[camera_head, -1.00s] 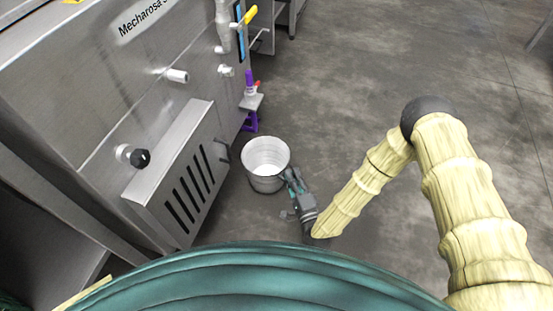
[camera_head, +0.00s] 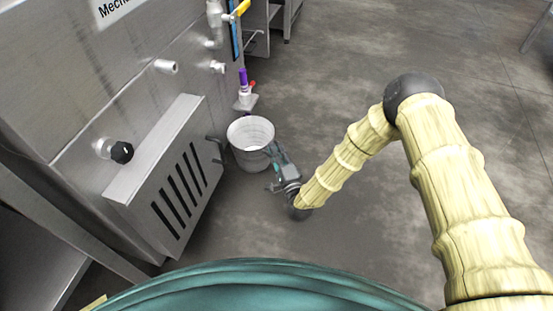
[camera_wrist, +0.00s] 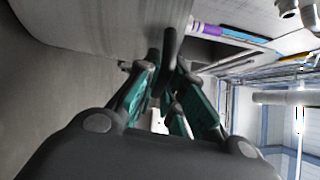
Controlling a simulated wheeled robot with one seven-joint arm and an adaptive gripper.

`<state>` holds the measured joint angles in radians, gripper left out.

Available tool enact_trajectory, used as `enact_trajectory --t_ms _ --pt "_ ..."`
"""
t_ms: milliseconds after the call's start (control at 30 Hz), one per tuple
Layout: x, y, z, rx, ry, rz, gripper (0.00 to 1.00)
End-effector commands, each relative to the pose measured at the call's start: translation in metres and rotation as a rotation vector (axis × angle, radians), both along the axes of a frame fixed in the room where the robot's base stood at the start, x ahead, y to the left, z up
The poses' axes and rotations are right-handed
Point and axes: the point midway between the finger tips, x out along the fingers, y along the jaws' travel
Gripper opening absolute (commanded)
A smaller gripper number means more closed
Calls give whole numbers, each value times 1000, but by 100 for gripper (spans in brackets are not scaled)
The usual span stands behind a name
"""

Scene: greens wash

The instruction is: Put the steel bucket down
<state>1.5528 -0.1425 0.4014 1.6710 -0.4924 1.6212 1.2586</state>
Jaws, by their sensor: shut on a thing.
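The steel bucket (camera_head: 247,153) is a pale grey open pail, upright, in the middle of the head view beside the steel machine. I cannot tell whether its base touches the floor. My gripper (camera_head: 270,150) is at the bucket's right side, shut on its rim or wall. In the wrist view the bucket's grey wall (camera_wrist: 110,22) fills the top left, and my gripper's fingers (camera_wrist: 168,62) close together at its edge. The fingers hide the exact place of contact.
The steel machine (camera_head: 120,70) stands close on the left, with a slotted box (camera_head: 170,180), a black knob (camera_head: 121,152) and spouts. A purple-topped fitting (camera_head: 243,85) is just behind the bucket. Grey floor (camera_head: 350,80) is clear to the right.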

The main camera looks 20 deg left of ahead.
Motion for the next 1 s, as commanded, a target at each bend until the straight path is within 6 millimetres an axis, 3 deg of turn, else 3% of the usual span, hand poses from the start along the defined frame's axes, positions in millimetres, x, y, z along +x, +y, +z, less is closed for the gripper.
enact_trajectory --t_ms 33,200,633,667,767,1000 --pt "-1 0 -12 0 0 0 0" --pt "0 -1 -27 -1 -1 0 0" --pt "0 -1 -29 0 0 -1 0" --pt "0 -1 -29 -1 1 0 16" --pt "-1 -1 -29 -1 1 0 32" --pt "-1 -1 -29 -1 1 0 32"
